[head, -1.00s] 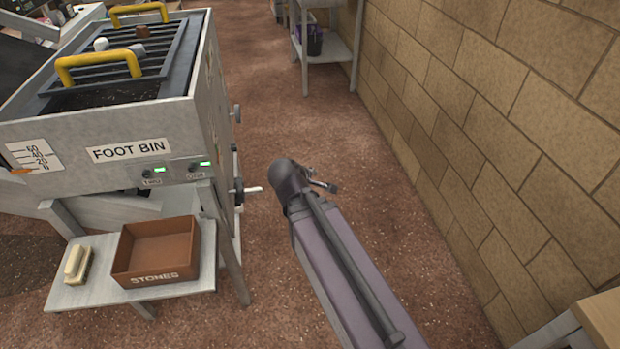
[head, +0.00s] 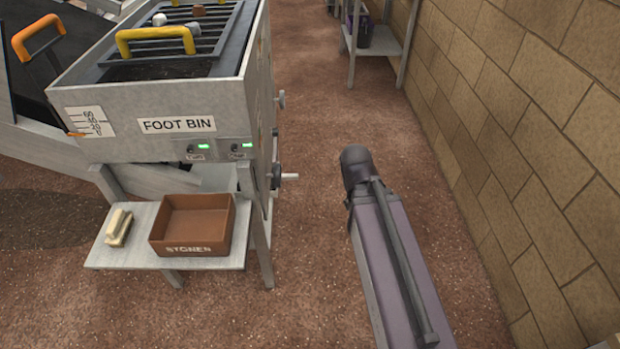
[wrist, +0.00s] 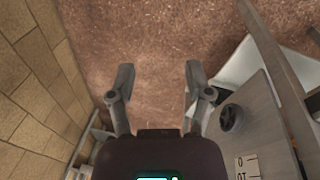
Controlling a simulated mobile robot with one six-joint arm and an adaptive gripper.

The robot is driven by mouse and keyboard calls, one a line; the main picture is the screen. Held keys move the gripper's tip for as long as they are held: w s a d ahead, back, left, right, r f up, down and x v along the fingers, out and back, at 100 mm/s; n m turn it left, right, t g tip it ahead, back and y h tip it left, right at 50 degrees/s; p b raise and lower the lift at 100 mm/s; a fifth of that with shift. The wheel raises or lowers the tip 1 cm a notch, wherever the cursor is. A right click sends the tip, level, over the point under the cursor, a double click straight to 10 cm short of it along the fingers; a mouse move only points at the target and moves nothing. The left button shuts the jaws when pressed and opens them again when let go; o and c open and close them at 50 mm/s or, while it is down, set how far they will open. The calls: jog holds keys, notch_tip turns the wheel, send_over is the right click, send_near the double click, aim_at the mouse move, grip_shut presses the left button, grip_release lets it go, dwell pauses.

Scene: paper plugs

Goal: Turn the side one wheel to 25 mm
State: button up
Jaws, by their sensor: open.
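The grey foot bin (head: 100,85) stands left of my arm in the head view. Small wheels stick out of its right side, an upper one (head: 281,99) and a lower one (head: 276,177) with a light handle. In the wrist view a dark round wheel (wrist: 232,118) sits on a grey panel, right of my gripper (wrist: 159,82). A white scale label (wrist: 247,166) is near that wheel, only partly in view. I cannot tell which wheel is side one. My gripper is open and empty, its fingers wide apart over the floor, not touching the wheel. The head view hides it behind my arm.
A brown stones box (head: 192,247) and a pale brush-like block (head: 118,227) sit on a low shelf (head: 145,213) by the bin. A brick wall (head: 530,150) runs along the right. Brown floor lies open between bin and wall. A grey table (head: 378,42) stands at the back.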

jog(key=s+m+y, duration=0.1)
jog(key=s+m+g, duration=0.1)
jog(key=shift+s+a+f+m+y, duration=0.1)
jog(key=shift+a+f+m+y, duration=0.1)
jog(key=shift+m+y, duration=0.15)
jog(key=shift+c, duration=0.6)
jog(key=shift+d, duration=0.15)
